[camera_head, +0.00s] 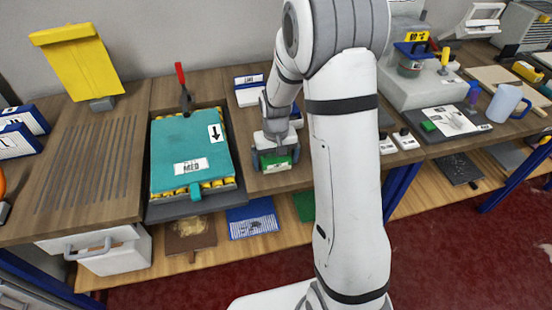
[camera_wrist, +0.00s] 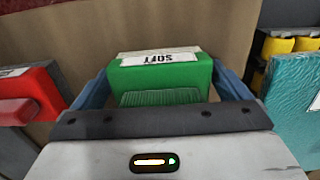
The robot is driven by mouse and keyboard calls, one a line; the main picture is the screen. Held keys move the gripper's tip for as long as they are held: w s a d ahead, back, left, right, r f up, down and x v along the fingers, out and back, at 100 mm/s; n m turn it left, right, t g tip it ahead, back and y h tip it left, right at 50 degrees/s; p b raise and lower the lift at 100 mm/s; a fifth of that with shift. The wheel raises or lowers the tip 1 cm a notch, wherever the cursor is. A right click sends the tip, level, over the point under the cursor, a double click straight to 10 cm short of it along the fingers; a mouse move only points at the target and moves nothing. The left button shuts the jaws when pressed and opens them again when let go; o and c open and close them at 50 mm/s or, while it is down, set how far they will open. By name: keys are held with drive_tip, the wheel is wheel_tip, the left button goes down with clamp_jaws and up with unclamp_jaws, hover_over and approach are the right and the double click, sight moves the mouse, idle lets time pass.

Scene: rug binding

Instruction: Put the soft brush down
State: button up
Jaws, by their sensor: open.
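The soft brush (camera_head: 277,160) is a green block on the wooden bench top, just right of the teal-covered tray. In the wrist view the green soft brush (camera_wrist: 162,76) carries a white label reading SOFT, with paler bristle-like ridges on the near side. My gripper (camera_head: 275,150) is low over it, pointing down. In the wrist view my gripper (camera_wrist: 165,82) has its blue fingers open, one on each side of the brush. The brush appears to stand on the bench; its underside is hidden.
A dark tray (camera_head: 195,211) holds a teal cover (camera_head: 190,140) over yellow pieces, close left of my gripper. A red block (camera_wrist: 35,95) stands on the other side in the wrist view. A white labelled box (camera_head: 249,96) sits behind. My arm hides part of the bench.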

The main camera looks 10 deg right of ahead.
drive_tip(key=shift+r, duration=0.35)
wheel_tip(320, 180, up, 10)
drive_tip(key=shift+r, duration=0.1)
drive_tip(key=shift+s+r, duration=0.1)
drive_tip(key=shift+r, duration=0.6)
drive_tip(key=s+r+t, duration=0.1)
drive_tip(key=s+r, duration=0.2)
drive_tip(key=s, duration=0.7)
drive_tip(key=s+r+t, duration=0.1)
drive_tip(key=s+r, duration=0.2)
drive_tip(key=s, duration=0.8)
drive_tip(key=shift+r+t, duration=0.35)
drive_tip(key=shift+t, duration=0.05)
drive_tip(key=shift+w, duration=0.1)
